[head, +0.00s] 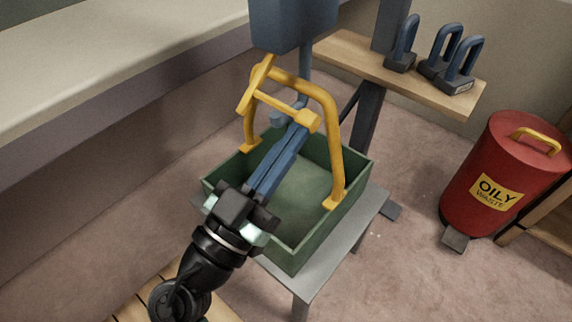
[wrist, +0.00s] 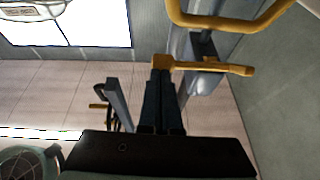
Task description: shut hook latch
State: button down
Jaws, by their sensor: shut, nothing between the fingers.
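A yellow latch bar (head: 282,106) with a thick end lies across the blue-grey hook, under the blue hoist block (head: 293,22). It also shows in the wrist view (wrist: 215,66). My gripper (head: 299,130) is shut and empty. Its fingertips (wrist: 161,72) are at the thick end of the bar, seemingly touching or very near it. The hook (wrist: 203,50) sits within the yellow bail handle (head: 334,130) of the green crate (head: 335,215). The hook's opening is partly hidden, so I cannot tell whether the latch closes it.
The crate stands on a grey stand (head: 330,275). A wooden shelf (head: 345,52) at the back right holds several blue shackle-like pieces (head: 402,45). A red oily-waste bin (head: 490,165) stands at the right. A long bench (head: 90,75) runs along the left.

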jog(key=w+d+f+b, duration=0.3)
jog(key=w+f+b, duration=0.1)
jog(key=b, duration=0.9)
jog(key=shift+w+d+f, duration=0.3)
jog(key=shift+w+f, duration=0.1)
jog(key=shift+w, duration=0.05)
jog(key=shift+w, duration=0.1)
